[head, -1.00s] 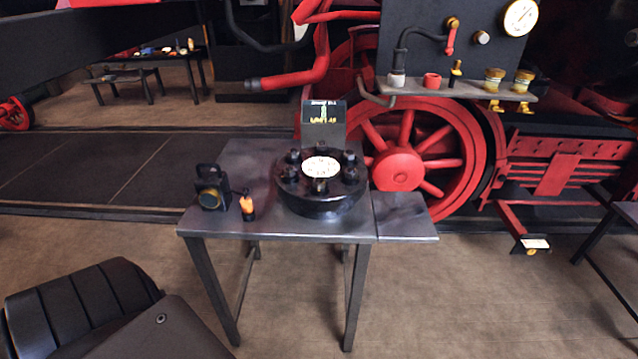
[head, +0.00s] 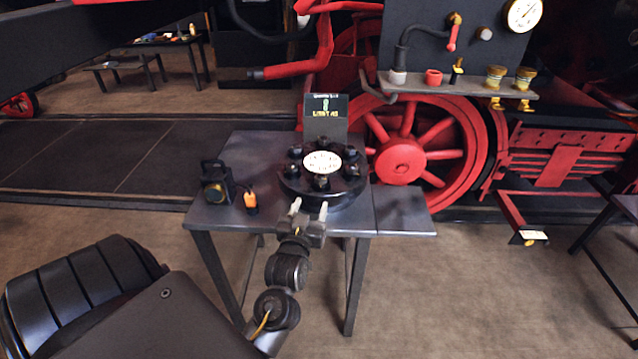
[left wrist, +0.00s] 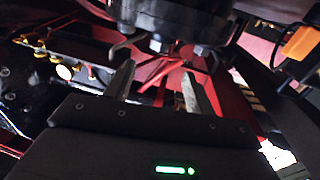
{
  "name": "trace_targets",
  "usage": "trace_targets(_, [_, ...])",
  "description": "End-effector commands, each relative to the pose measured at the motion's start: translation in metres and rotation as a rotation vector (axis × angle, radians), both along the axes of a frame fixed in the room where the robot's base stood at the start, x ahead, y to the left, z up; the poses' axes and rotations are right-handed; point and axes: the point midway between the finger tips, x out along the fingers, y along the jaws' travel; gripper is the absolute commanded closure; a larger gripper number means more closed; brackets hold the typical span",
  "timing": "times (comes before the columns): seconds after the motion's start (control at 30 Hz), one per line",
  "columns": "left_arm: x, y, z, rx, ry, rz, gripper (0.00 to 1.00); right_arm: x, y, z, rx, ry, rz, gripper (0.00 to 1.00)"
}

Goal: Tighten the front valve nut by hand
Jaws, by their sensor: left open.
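The black round valve body (head: 322,197) stands on the metal table, with several dark nuts around a white label plate (head: 322,162). The front valve nut (head: 321,182) is on the near side of the ring. My left gripper (head: 309,209) is open and empty, just in front of and slightly below the body's near edge. In the left wrist view, the two fingers (left wrist: 158,84) are apart with nothing between them, and the dark body (left wrist: 170,20) fills the top. Whether a finger touches the body cannot be told. My right gripper is not in view.
A black lamp (head: 215,184) and a small orange-topped object (head: 250,201) stand on the table (head: 265,219), left of the body. A small display (head: 325,112) stands behind it. A red locomotive wheel (head: 410,155) is beyond. The table's right extension (head: 405,213) is clear.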

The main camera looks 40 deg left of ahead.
Motion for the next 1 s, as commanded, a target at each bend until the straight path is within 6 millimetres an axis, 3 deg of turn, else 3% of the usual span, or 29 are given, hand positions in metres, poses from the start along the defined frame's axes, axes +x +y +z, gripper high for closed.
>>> trace_targets(0.5, [0.077, 0.038, 0.002, 0.002, 0.001, -0.002, 0.45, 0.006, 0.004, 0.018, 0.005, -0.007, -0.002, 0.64])
trace_targets(0.7, [0.090, 0.046, 0.001, 0.001, 0.000, -0.001, 0.45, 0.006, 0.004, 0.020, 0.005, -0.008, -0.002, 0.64])
trace_targets(1.0, [0.092, 0.047, 0.000, 0.000, 0.001, -0.001, 0.45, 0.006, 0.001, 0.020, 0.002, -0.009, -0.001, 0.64])
